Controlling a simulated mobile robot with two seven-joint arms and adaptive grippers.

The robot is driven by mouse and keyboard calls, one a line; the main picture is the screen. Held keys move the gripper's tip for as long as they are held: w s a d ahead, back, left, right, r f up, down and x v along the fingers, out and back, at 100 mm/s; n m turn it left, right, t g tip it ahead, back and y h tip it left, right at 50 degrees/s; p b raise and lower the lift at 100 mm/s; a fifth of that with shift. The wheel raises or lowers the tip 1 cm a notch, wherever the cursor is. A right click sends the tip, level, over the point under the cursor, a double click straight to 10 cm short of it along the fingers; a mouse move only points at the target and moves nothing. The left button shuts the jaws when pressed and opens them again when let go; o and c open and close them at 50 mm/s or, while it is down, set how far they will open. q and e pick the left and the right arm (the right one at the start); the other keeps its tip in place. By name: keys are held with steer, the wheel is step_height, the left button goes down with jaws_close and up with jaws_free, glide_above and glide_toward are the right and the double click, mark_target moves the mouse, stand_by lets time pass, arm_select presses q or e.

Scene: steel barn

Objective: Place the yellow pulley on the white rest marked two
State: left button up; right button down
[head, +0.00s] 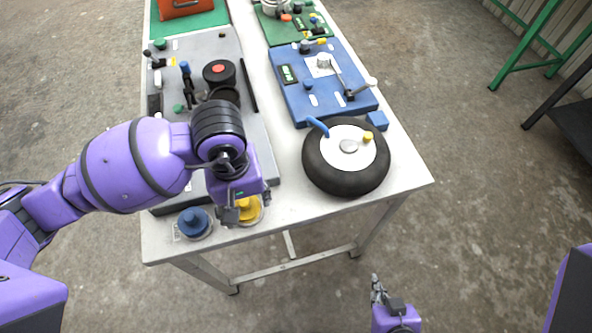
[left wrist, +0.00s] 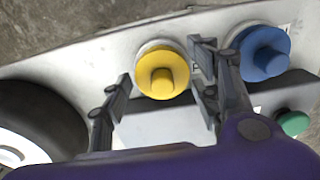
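The yellow pulley (head: 249,208) is at the table's front edge, partly hidden by my left gripper (head: 246,207) in the head view. In the left wrist view the yellow pulley (left wrist: 162,75) shows between the spread fingers of my left gripper (left wrist: 160,80), with a gap at its left side. A pale round rim, seemingly a white rest (left wrist: 158,45), shows behind it. A blue pulley (head: 193,222) sits to its left on a pale rest; it also shows in the left wrist view (left wrist: 264,54). I cannot read the rest marks. My right gripper (head: 385,297) is low, off the table.
A grey board (head: 205,50) with knobs and a black cylinder lies behind the pulleys. A blue board (head: 318,85) lies behind the wheel. Bare white table (head: 285,205) lies between pulley and wheel.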

mark_target(244, 202)
stand_by(0.3)
arm_select(q)
step_height(244, 202, up, 12)
steer(key=shift+r, duration=0.15)
stand_by(0.4)
